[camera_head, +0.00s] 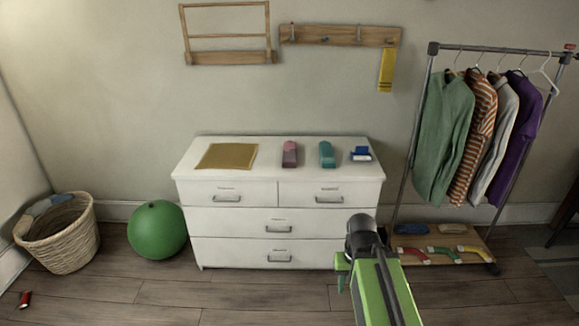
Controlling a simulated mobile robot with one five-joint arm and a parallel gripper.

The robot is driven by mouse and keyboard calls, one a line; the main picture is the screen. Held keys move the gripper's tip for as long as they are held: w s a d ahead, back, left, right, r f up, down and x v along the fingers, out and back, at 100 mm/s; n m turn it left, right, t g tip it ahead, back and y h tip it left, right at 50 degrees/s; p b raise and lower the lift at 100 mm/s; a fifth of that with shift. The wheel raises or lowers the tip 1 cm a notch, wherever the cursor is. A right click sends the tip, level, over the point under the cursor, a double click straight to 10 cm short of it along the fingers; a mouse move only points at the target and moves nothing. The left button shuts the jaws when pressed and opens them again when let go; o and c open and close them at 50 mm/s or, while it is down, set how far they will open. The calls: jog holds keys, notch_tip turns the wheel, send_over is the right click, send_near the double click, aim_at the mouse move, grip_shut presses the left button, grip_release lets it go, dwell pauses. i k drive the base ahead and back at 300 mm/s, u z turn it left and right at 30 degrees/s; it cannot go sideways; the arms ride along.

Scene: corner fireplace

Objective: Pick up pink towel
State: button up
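A pink rolled or folded cloth (289,155), which looks like the pink towel, lies on top of the white dresser (235,217), near the middle. A teal cloth (327,155) of similar shape lies just right of it, with a gap between them. My green arm reaches in from the bottom right, in front of the dresser. My gripper (342,273) shows as a small teal-green part at the left of the arm's dark joint, low and well away from the pink cloth. Its fingers are too small and too covered to tell their opening.
A tan mat (227,156) and a blue item (361,154) lie on the dresser. A green ball (157,230) and a wicker basket (62,238) stand left. A clothes rack (417,130) stands right. A small red object (25,299) lies on the floor at left.

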aim_at(290, 150)
jog(key=u, duration=1.05)
jog(key=i, duration=1.55)
jog(key=u, duration=0.5)
jog(key=i, duration=1.35)
jog(key=z, duration=0.85)
jog(key=i, duration=0.75)
jog(key=z, duration=0.5)
